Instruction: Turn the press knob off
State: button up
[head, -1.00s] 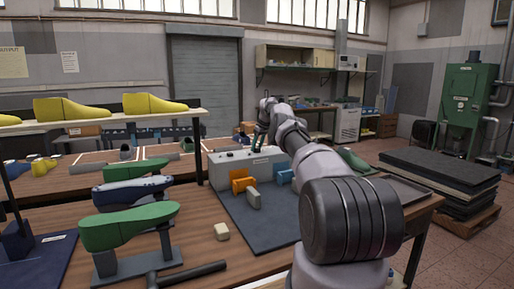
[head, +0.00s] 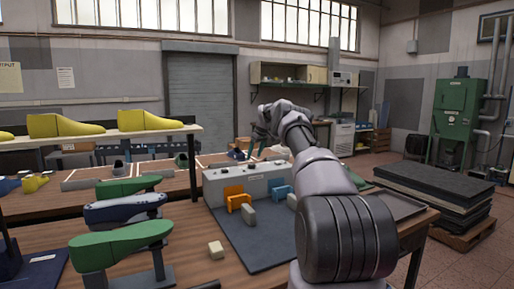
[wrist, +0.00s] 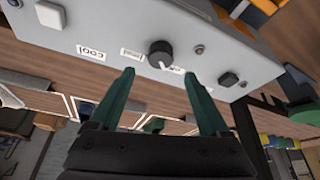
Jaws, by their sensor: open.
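The press knob (wrist: 160,54) is a round black knob with a white mark, on the grey panel of the press box (wrist: 200,22). In the wrist view the panel appears upside down, with small labels around the knob. My gripper (wrist: 158,82) is open, its two green fingers apart, one to each side below the knob in the picture. I cannot tell whether they touch the panel. In the head view the press box (head: 214,186) stands on the bench, and my gripper (head: 262,146) is small, above and behind its top; the knob cannot be made out there.
Orange (head: 236,196) and blue (head: 281,192) blocks stand before the box on a dark mat (head: 250,243). Green shoe lasts (head: 120,244) on stands are at left.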

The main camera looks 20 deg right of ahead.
jog(key=shift+v, duration=2.6)
jog(key=shift+a+r, duration=0.1)
jog(key=s+a+r, duration=0.3)
jog(key=a+r, duration=0.2)
jog(key=r, duration=0.2)
jog(key=s+a+r, duration=0.4)
jog(key=a+r, duration=0.2)
jog(key=r, duration=0.1)
jog(key=s+a+r+m+t, duration=0.1)
jog(key=s+a+r, duration=0.35)
jog(key=s, duration=0.25)
jog(key=s+a+r+m, duration=0.2)
jog(key=s+a+r, duration=0.2)
jog(key=s+r, duration=0.15)
jog(key=s+a+r+m, duration=0.15)
jog(key=s+a, duration=0.25)
jog(key=s, duration=0.9)
jog(key=s+a+f+m+t, duration=0.1)
jog(key=s+f, duration=0.3)
jog(key=s, duration=0.8)
jog(key=s+a+f+m+t, duration=0.1)
jog(key=s+a+f+m, duration=0.1)
jog(key=s, duration=1.1)
notch_tip(320, 180, down, 2)
jog(key=shift+m, duration=0.45)
jog(key=shift+s, duration=0.1)
